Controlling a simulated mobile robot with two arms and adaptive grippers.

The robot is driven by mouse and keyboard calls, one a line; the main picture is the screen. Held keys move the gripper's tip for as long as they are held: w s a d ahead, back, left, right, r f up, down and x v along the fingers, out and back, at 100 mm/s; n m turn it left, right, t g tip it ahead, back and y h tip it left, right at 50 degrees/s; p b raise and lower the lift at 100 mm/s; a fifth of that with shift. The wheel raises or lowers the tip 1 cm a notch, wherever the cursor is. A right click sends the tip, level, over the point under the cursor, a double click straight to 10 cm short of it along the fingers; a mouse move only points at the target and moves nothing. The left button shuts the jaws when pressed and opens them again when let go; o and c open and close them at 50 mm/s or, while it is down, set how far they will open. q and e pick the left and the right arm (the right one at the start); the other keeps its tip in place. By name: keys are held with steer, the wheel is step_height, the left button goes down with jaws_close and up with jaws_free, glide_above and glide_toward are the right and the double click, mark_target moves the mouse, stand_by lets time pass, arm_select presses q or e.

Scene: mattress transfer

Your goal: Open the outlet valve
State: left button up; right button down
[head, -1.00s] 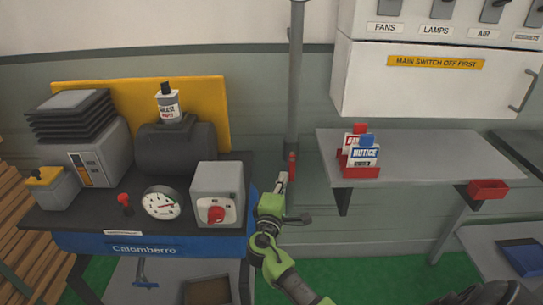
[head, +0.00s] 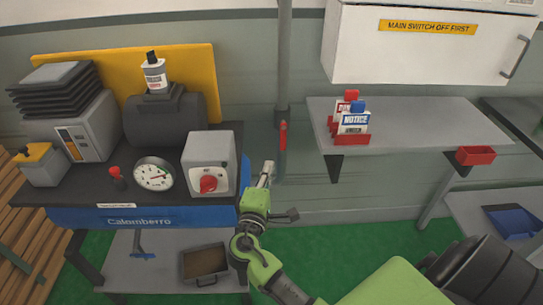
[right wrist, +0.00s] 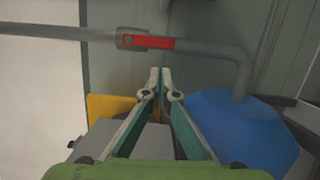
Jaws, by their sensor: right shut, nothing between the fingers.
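The outlet valve shows as a red lever (head: 283,136) on the grey wall pipe (head: 284,60), right of the compressor bench. The lever lies along the pipe. In the right wrist view the red lever (right wrist: 150,42) lies flat along the pipe, just beyond the fingertips. My right gripper (head: 268,168) is below and slightly left of the lever in the head view, shut and empty. Its fingertips (right wrist: 160,72) are together and look apart from the lever. My left gripper is not in view.
The blue-fronted bench (head: 140,219) with a gauge (head: 153,174) and a grey switch box with a red knob (head: 208,184) stands left of the gripper. A wall shelf (head: 420,125) with notice signs is at right. A blue rounded body (right wrist: 235,135) sits under the pipe's bend in the wrist view.

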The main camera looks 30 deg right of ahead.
steer(key=shift+v, duration=1.4)
steer(key=shift+f, duration=0.1)
steer(key=s+a+f+n+g+y, duration=0.1)
steer(key=a+f+y, duration=0.15)
steer(key=f, duration=0.85)
steer(key=s+a+f+n+g+y, duration=0.1)
steer(key=f+g+y, duration=0.15)
steer(key=f, duration=0.95)
steer(key=s+a+f+m+g+y, duration=0.1)
steer(key=s+f+y, duration=0.1)
steer(key=s+f, duration=0.45)
steer(key=s+a+f+g+y, duration=0.15)
steer(key=s+f, duration=0.25)
steer(key=f, duration=0.5)
steer(key=s+f+m+g+y, duration=0.1)
steer(key=s+f+m+g, duration=0.1)
steer(key=s+f, duration=0.4)
steer(key=s+a+f+m+g+y, duration=0.1)
steer(key=s+f, duration=0.5)
steer(key=s, duration=1)
steer(key=s+a+f+m+g+y, duration=0.1)
steer(key=s+f+m, duration=0.4)
steer(key=s, duration=0.6)
steer(key=shift+a+f+g+y, duration=0.15)
steer(key=shift+f+g+y, duration=0.45)
steer(key=shift+g, duration=0.3)
